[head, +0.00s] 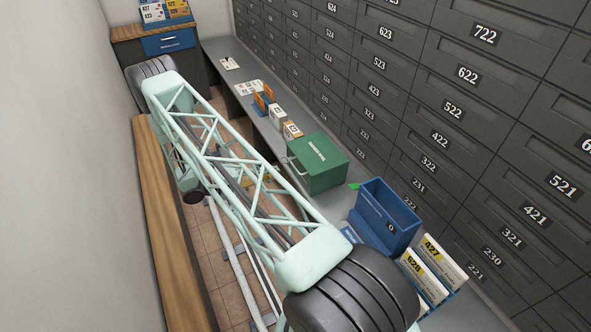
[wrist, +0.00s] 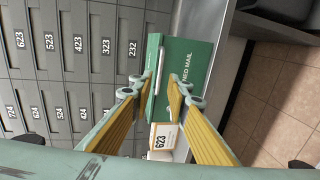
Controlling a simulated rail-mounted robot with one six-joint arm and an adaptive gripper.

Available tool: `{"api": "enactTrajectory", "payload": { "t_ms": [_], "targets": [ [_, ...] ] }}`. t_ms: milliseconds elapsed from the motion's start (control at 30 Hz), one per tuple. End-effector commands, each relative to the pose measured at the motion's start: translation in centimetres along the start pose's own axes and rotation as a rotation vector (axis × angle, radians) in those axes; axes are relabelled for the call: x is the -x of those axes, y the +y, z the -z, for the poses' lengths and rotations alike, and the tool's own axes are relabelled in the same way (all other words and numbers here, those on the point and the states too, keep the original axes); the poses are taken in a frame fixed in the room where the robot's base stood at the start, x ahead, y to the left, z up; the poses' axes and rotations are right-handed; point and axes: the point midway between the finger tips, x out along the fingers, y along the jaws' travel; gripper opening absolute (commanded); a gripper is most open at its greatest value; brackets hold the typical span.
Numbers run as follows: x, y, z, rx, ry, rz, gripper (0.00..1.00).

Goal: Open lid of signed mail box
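The green signed mail box (head: 318,165) stands on the grey counter, its top face shut, with a pale bar handle (head: 296,166) on its left side. In the wrist view the box (wrist: 196,75) lies beyond my fingertips, with white lettering and a pale bar (wrist: 160,72) along one edge. My gripper (wrist: 160,90) is open, its two yellow-lined fingers apart, with the bar appearing between the tips. I cannot tell whether a finger touches the box.
A parcel labelled 623 (wrist: 162,138) shows between the fingers, apparently beyond them. A blue bin (head: 388,215) and numbered letters (head: 434,264) stand right of the box. Numbered mailboxes (head: 440,90) line the wall behind. A wooden bench (head: 165,220) runs along the left.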

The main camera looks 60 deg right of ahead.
Motion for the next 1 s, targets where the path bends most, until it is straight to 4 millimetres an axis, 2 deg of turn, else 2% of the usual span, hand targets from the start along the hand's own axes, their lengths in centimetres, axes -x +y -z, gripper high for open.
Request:
{"api": "enactTrajectory", "payload": {
  "t_ms": [700,1000],
  "targets": [
    [-8.3,-0.1,-0.1,0.001,-0.002,0.000,0.16],
    [-10.9,-0.1,-0.1,0.001,-0.001,0.000,0.16]
  ]
}}
